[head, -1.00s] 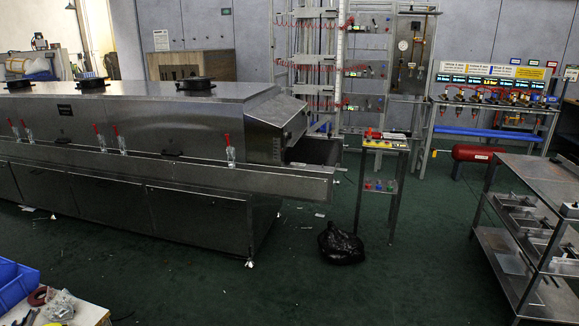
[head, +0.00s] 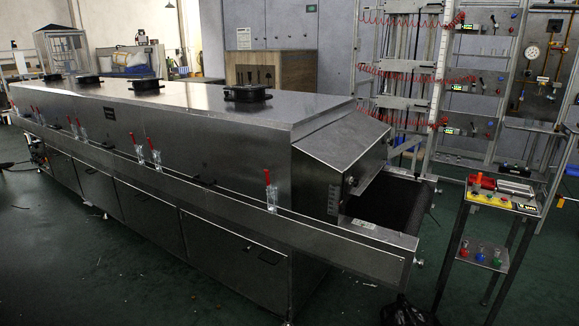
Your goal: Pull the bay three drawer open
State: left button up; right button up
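The long steel tunnel dryer (head: 230,130) runs from the far left to the middle of the head view. Its lower front has a row of flat steel panels, with one large panel (head: 225,255) nearest and another panel (head: 145,215) left of it. The panels look closed, flush with the front. A small dark handle (head: 270,258) shows on the nearest panel. No readable label tells which panel is the bay three drawer. Neither of my grippers is in view.
A black bag (head: 405,312) lies at the bottom edge. Green floor (head: 60,265) in front of the dryer is mostly clear.

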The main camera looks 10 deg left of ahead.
aim_at(157, 219)
jog(key=i+j+u, duration=0.3)
jog(key=i+u, duration=0.15)
jog(key=i+j+u, duration=0.1)
jog(key=i+u, duration=0.4)
jog(key=i+l+u, duration=0.1)
jog(key=i+u, duration=0.35)
jog(key=i+l+u, duration=0.3)
jog(key=i+u, duration=0.2)
jog(key=i, duration=0.05)
